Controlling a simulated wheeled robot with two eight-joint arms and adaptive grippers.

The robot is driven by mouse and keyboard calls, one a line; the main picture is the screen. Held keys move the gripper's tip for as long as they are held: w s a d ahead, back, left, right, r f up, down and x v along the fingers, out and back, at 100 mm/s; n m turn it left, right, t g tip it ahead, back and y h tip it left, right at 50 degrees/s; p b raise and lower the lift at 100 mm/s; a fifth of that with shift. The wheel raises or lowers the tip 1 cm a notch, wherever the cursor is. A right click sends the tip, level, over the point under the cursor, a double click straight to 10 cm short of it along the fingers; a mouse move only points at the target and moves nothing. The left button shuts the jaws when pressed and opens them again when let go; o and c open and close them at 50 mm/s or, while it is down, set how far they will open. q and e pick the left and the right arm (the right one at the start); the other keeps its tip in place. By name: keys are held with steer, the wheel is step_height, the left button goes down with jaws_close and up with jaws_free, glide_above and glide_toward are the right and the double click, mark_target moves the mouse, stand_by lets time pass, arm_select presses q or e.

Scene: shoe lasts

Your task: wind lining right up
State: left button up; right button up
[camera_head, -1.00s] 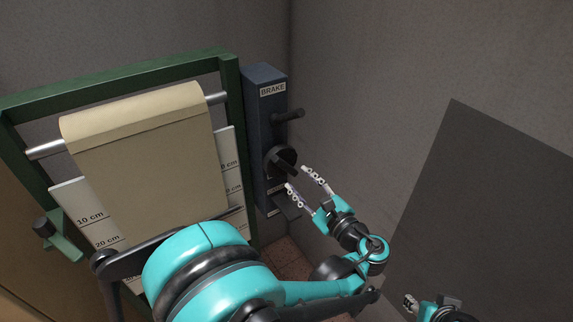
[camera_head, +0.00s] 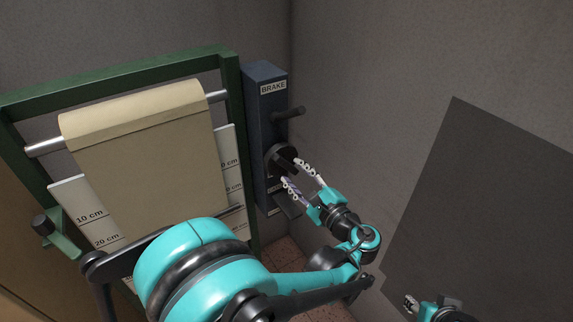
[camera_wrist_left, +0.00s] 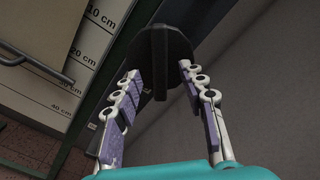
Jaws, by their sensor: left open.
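A tan sheet of lining (camera_head: 150,165) hangs from a roll on a metal bar in a green frame (camera_head: 235,120). A white scale board (camera_head: 75,205) marked in centimetres stands behind the sheet. My left gripper (camera_head: 293,173) is open close to the knob. In the left wrist view the knob's bar (camera_wrist_left: 160,60) lies ahead between the open fingers (camera_wrist_left: 157,95), with gaps on both sides.
My right gripper (camera_head: 412,303) shows only in part at the bottom right. A large dark panel (camera_head: 490,200) fills the right side. Grey walls stand close behind the box.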

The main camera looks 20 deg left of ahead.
arm_select(q)
steer(key=n, duration=0.4)
steer(key=n+b, duration=0.1)
steer(key=n, duration=0.7)
steer(key=shift+n, duration=0.4)
steer(key=n, duration=0.4)
steer(key=shift+b, duration=0.35)
steer(key=n, duration=0.8)
steer(key=shift+b, duration=0.3)
steer(key=n, duration=0.4)
steer(key=shift+n, duration=0.4)
steer(key=n, duration=0.4)
steer(key=shift+w+a, duration=0.1)
